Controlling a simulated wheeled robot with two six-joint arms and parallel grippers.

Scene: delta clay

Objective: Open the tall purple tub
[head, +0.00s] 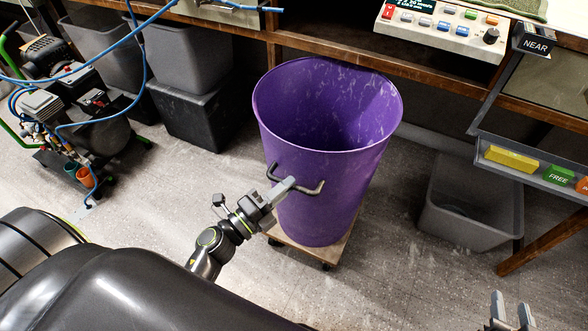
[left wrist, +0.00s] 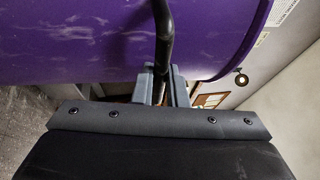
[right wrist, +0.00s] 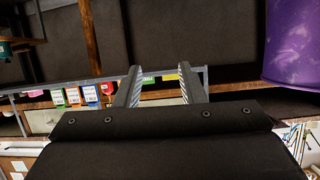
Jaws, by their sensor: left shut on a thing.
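The tall purple tub (head: 325,215) stands upright on a low wheeled wooden board (head: 332,252) in the middle of the head view. Its top is open, with no lid on it; I see its scuffed inner wall, but not its bottom. My left gripper (head: 287,186) is shut on the dark bar handle (head: 308,190) on the tub's near side. The left wrist view shows this handle (left wrist: 163,35) between the fingers, against the purple wall (left wrist: 80,45). My right gripper (head: 511,308) is open and empty at the lower right, apart from the tub; its spread fingers show in the right wrist view (right wrist: 159,75).
A workbench edge (head: 430,82) runs behind the tub. Grey bins (head: 190,55) stand behind left, and a compressor (head: 75,95) with blue hoses at far left. A grey bin (head: 465,215) and a bench shelf (head: 545,170) are at right. The floor at front right is clear.

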